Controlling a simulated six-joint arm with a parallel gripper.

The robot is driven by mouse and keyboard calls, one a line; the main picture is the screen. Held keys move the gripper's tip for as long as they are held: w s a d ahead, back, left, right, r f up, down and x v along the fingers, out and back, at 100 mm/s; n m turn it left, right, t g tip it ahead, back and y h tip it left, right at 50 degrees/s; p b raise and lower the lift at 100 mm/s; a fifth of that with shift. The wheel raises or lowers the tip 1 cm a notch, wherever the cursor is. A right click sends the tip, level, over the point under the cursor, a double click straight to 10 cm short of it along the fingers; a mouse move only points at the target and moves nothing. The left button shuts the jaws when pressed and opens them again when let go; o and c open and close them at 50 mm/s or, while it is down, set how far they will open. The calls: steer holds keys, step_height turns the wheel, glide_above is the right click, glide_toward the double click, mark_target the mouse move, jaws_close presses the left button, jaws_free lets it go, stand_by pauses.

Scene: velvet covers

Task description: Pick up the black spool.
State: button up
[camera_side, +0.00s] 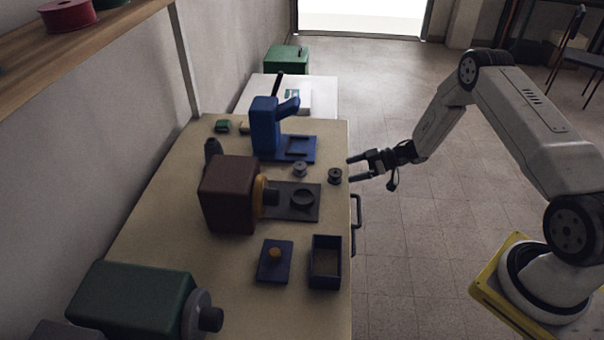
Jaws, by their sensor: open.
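A small black spool (335,176) stands upright near the right edge of the table. A similar grey spool (299,169) sits a little to its left. My gripper (352,170) is open and empty. Its two fingers point left toward the black spool from the right side, over or just past the table edge. In this view the fingertips appear close to the black spool but apart from it. Their exact height above the table cannot be told.
A blue press (265,128) stands behind the spools. A brown machine (229,194) with a dark plate (284,212) sits in front of them. An open dark box (312,270), a blue lid (264,262) with an orange knob and a green machine (130,298) are nearer.

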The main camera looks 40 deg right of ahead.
mark_target(340, 172)
steer(key=shift+x, duration=2.55)
steer(key=shift+c, duration=0.2)
steer(key=c, duration=1.3)
steer(key=shift+o, duration=0.2)
steer(key=shift+r, duration=0.1)
steer(key=shift+r, duration=0.7)
steer(key=s+a+r, duration=0.2)
steer(key=s+r, duration=0.9)
steer(key=s, duration=0.3)
steer(key=shift+r, duration=0.2)
steer(key=shift+w, duration=0.1)
